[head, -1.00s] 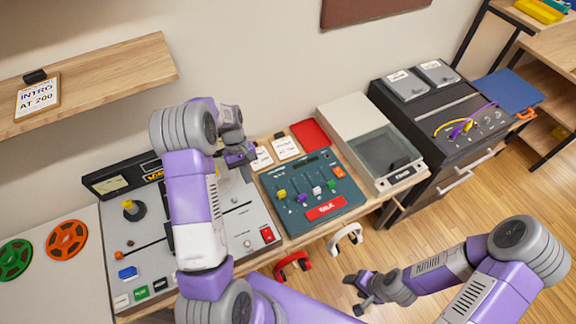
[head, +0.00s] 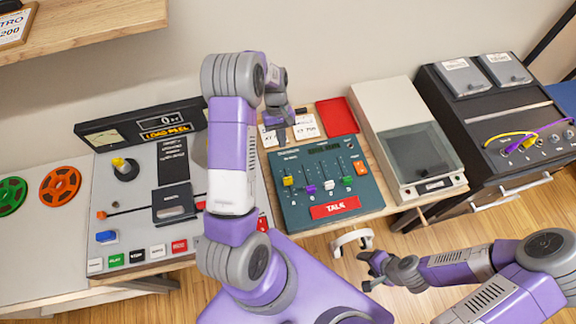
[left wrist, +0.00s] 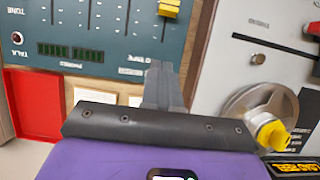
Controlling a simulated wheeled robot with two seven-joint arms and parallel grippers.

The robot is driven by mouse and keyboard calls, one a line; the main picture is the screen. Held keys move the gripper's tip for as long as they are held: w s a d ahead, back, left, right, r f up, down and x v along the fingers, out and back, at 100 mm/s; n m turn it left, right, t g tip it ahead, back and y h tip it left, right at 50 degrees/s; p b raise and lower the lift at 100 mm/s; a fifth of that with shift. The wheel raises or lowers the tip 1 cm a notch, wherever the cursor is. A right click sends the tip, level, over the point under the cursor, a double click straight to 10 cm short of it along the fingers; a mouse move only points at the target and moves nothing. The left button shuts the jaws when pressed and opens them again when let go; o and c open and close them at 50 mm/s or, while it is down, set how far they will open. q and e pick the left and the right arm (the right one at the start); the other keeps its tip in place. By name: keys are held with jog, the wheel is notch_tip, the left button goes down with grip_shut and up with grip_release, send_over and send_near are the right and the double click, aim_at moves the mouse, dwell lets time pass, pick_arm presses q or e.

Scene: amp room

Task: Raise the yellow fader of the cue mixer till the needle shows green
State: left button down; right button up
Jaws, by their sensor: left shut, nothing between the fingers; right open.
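The cue mixer (head: 300,215) is a teal panel with several coloured faders and a red TALK button. Its yellow fader (head: 287,181) is leftmost; in the left wrist view its yellow knob (left wrist: 168,10) is at the top edge, its slot running down towards the mixer's back. My left gripper (head: 283,136) is shut and empty, above the cards behind the mixer's back left corner, apart from the fader. Its fingers (left wrist: 163,85) point towards the fader's slot. My right gripper (head: 372,270) is open and empty in front of the bench. A pale meter (head: 101,138) stands far left; its needle is unreadable.
A grey tape machine (head: 137,215) stands left of the mixer, with a yellow-topped knob (head: 119,163). A lidded pale unit (head: 420,155) stands right. A shelf (head: 90,30) overhangs at upper left.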

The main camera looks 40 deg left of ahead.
aim_at(288, 181)
pick_arm(q)
jog(key=x, duration=0.7)
jog(key=shift+d+f, duration=0.15)
jog(key=shift+f, duration=0.25)
jog(key=shift+s+d+r, duration=0.2)
jog(key=shift+s+d, duration=0.75)
jog(key=shift+d, duration=0.25)
jog(key=shift+s+d, duration=0.2)
jog(key=shift+d, duration=0.1)
